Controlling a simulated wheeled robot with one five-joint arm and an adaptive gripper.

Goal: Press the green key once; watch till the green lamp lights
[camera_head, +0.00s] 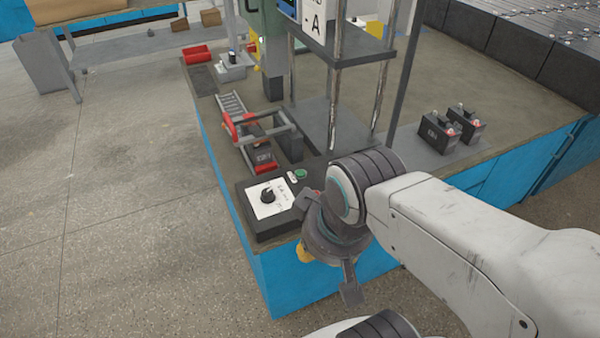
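The green key (300,174) is a small round green button on the dark control box (257,229) at the table's front corner. The box also carries a white dial plate with a black knob (267,196). My gripper (326,246) is just to the right of and nearer than the box, apart from the green key. Its two dark fingers are spread wide, with nothing seen between them. A bit of red shows beside the upper finger, partly hidden by my gripper. I cannot make out a lit green lamp; my arm hides part of the box's right side.
Behind the box, a black battery (263,157) sits in a red-ended roller conveyor (233,110). A press frame with metal posts (335,110) stands beyond. Two batteries (440,132) stand at right. A red bin (197,54) is at the back. Open floor lies left.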

